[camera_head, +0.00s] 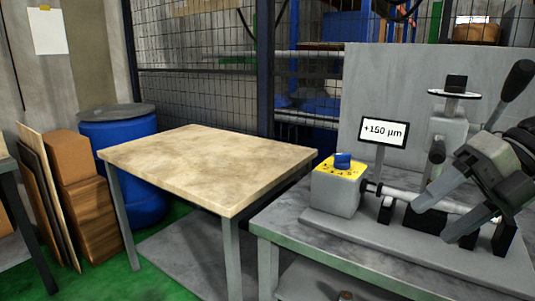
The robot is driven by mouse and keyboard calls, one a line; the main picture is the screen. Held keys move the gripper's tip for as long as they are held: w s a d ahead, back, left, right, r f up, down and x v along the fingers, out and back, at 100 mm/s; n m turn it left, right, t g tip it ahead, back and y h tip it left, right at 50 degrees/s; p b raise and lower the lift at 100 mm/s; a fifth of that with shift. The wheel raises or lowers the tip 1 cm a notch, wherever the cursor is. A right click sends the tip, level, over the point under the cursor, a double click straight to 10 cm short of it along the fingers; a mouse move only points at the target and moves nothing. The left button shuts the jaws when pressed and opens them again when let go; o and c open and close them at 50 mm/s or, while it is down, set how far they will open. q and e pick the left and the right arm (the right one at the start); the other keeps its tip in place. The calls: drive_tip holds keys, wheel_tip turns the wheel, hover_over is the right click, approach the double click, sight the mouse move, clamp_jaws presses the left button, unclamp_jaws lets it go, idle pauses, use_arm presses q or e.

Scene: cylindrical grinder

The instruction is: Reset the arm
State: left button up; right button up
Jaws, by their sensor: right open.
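My right gripper (438,219) reaches in from the right edge with its fingers apart, over the right part of the cylindrical grinder (345,226). Its fingertips are close to the grey cylinder (403,193) lying across the machine; I cannot tell whether they touch it. The grinder has a grey box with a yellow top (336,166) and a blue knob (343,160). A sign (384,131) behind it reads "+150 µm". A black-handled lever (516,80) rises at the right, partly behind my arm. My left gripper is not in view.
The grinder stands on a grey metal table (285,228). An empty wooden-topped table (205,160) stands left of it. A blue barrel (130,165), stacked boxes (85,190) and leaning boards (45,190) are at the left. A mesh fence (195,70) closes the back.

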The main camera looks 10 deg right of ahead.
wheel_tip(320, 180, down, 20)
drive_tip(key=w+a+m+t+p, duration=0.1)
drive_tip(key=a+m+t+p, duration=0.15)
drive_tip(key=m+t, duration=1.45)
use_arm(q)
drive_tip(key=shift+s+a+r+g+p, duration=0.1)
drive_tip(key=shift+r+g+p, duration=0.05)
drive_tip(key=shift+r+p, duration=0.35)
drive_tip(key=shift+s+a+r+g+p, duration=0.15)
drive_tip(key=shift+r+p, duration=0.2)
drive_tip(key=shift+p, duration=0.25)
use_arm(e)
drive_tip(key=s+a+f+m+g+h, duration=0.5)
drive_tip(key=s+a+f+m+g, duration=0.3)
drive_tip(key=m, duration=0.8)
drive_tip(key=s+a+f, duration=0.2)
drive_tip(key=a+f, duration=0.1)
drive_tip(key=f, duration=0.1)
drive_tip(key=shift+a, duration=0.4)
